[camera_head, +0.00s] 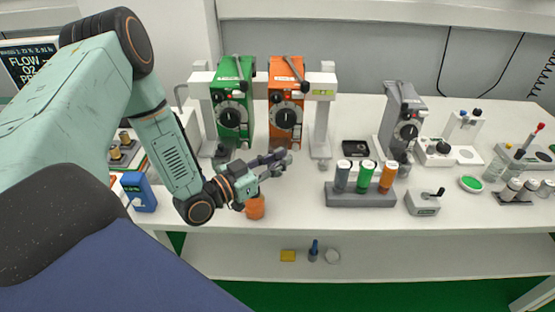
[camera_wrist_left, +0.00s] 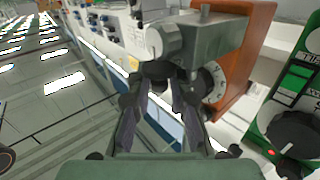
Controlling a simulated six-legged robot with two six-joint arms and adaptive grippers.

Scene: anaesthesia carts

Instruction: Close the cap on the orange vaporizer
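In the left wrist view the orange vaporizer (camera_wrist_left: 247,50) appears tilted, with a grey block (camera_wrist_left: 165,42) sticking out towards my fingers; I cannot tell which part is the cap. My left gripper (camera_head: 280,159) is just in front of the orange vaporizer's lower part. Its two fingers (camera_wrist_left: 164,88) are apart, with nothing clearly held between them. The tips are close to the grey block; contact is unclear. My right gripper is out of view.
An orange cylinder (camera_head: 255,208) stands on the table under my left gripper. A grey rack (camera_head: 361,195) with three coloured bottles stands to the right, near a grey vaporizer (camera_head: 402,115). A blue object (camera_head: 139,192) stands at left. A shelf (camera_head: 390,258) lies below.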

